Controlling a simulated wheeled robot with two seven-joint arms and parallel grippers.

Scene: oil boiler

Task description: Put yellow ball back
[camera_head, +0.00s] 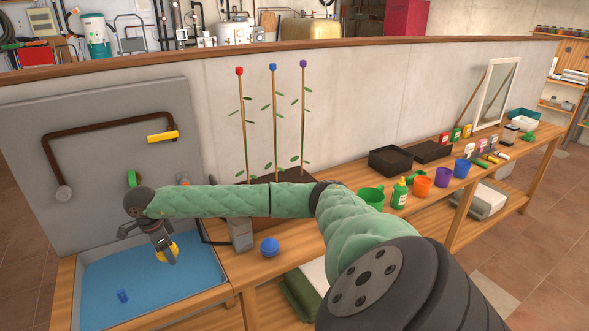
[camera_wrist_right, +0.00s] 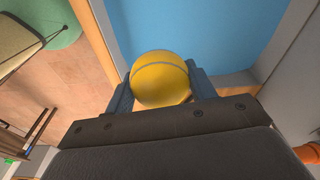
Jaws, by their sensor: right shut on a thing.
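The yellow ball (camera_wrist_right: 160,79) is between the two fingers of my right gripper (camera_wrist_right: 160,90) in the right wrist view. In the head view the right gripper (camera_head: 167,254) points down over the blue-floored basin, with the yellow ball (camera_head: 172,250) partly hidden by the fingers. The gripper is shut on the ball and holds it above the basin near its right rim. A blue ball (camera_head: 270,247) sits on the wooden bench to the right of the basin. My left gripper does not show.
Three tall plant stakes (camera_head: 273,120) stand behind my right arm. Green (camera_head: 371,198), orange (camera_head: 420,187) and purple (camera_head: 443,177) pots and a green bottle (camera_head: 400,193) stand along the bench to the right.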

